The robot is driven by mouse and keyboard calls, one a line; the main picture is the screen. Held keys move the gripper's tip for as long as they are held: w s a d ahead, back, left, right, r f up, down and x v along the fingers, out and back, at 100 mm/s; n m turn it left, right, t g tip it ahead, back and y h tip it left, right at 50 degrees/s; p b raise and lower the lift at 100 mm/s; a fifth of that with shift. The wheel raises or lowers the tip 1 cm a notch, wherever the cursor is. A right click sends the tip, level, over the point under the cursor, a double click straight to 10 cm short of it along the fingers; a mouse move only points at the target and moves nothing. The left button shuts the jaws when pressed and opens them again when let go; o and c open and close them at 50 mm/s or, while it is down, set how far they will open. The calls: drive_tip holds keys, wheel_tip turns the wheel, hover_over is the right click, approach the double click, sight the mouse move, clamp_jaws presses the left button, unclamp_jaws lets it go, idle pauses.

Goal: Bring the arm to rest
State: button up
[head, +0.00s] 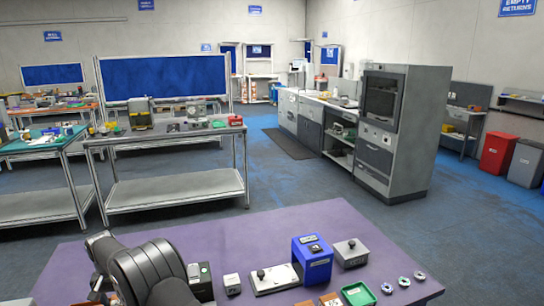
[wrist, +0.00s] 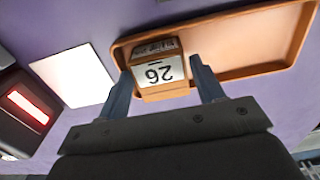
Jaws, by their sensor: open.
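My gripper (wrist: 160,74) is open in the wrist view, its two dark blue fingers apart. A small orange-brown block (wrist: 158,72) with a white label reading 26, upside down in the picture, lies between and just beyond the fingertips. I cannot tell whether a finger touches it. The block sits at the near left corner of an orange-brown tray (wrist: 245,70). In the head view my arm (head: 150,272) reaches in at the bottom left over the purple table (head: 236,240); my gripper is not seen there.
A dark device with a lit red window (wrist: 30,107) and a white plate (wrist: 75,75) are left in the wrist view. On the purple table stand a blue device (head: 312,262), a grey box (head: 351,252), a green tray (head: 358,294) and small metal rings (head: 403,282).

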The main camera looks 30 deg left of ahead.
wheel_tip(320, 180, down, 2)
drive_tip(key=shift+f, duration=0.1)
drive_tip(key=r, duration=0.5)
drive_tip(key=shift+w+d, duration=0.2)
drive_tip(key=shift+w, duration=0.05)
drive_tip(key=w+d+r+m, duration=0.5)
drive_tip(key=w+d+m, duration=0.2)
drive_tip(key=m, duration=0.7)
drive_tip(key=shift+w+d+r+m, duration=0.15)
drive_tip(key=shift+w+d+m, duration=0.2)
drive_tip(key=shift+d, duration=0.4)
drive_tip(key=n, duration=0.4)
drive_tip(key=r+n, duration=0.1)
drive_tip(key=n, duration=0.4)
drive_tip(key=shift+s+a+r, duration=0.1)
drive_tip(key=shift+r, duration=0.1)
